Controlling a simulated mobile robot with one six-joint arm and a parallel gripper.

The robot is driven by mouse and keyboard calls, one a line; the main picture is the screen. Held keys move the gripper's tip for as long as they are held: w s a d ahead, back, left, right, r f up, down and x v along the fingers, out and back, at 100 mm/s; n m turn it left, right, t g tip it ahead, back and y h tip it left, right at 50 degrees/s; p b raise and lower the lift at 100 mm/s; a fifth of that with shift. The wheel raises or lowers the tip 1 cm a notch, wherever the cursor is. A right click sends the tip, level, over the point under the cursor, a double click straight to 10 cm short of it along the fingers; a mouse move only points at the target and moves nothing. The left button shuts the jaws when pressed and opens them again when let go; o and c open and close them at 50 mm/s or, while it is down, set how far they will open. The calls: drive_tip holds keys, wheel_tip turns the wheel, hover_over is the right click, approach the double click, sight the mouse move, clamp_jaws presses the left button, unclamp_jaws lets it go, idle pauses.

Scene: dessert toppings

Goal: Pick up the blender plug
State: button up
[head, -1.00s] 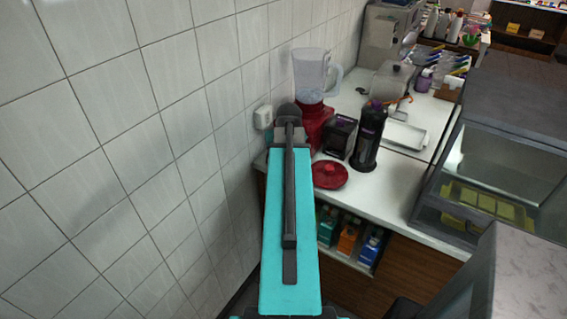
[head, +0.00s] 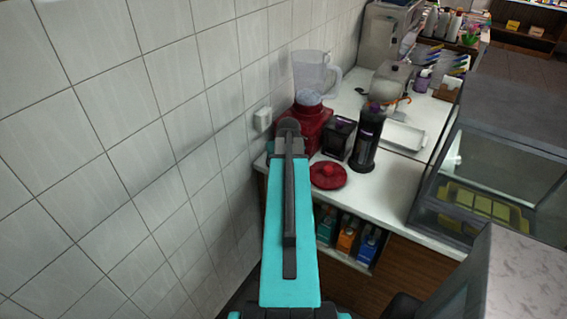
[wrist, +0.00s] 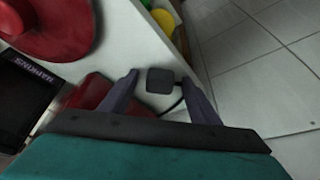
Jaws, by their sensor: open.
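The blender plug (wrist: 160,80) is a small dark grey block with a black cord, seen in the wrist view near the counter edge. My gripper (wrist: 160,78) is open, with one finger on each side of the plug. I cannot tell whether the fingers touch it. In the head view the blender has a clear jug (head: 314,70) and a red base (head: 316,128), against the tiled wall. My arm hides the plug and the gripper fingers there.
A white wall socket (head: 263,120) is left of the blender.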

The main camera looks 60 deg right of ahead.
idle(0.5)
drive_tip(key=c, duration=1.2)
drive_tip(key=shift+r, duration=0.15)
drive_tip(key=shift+r+b, duration=1)
drive_tip(key=shift+r, duration=0.6)
drive_tip(key=s+a+b, duration=0.3)
drive_tip(key=s+a, duration=0.1)
drive_tip(key=s, duration=0.2)
drive_tip(key=shift+s+a+r, duration=0.2)
drive_tip(key=shift+a+r, duration=0.05)
drive_tip(key=shift+b, duration=0.55)
drive_tip(key=b, duration=0.3)
drive_tip(key=shift+s+a, duration=0.1)
drive_tip(key=shift+s, duration=0.1)
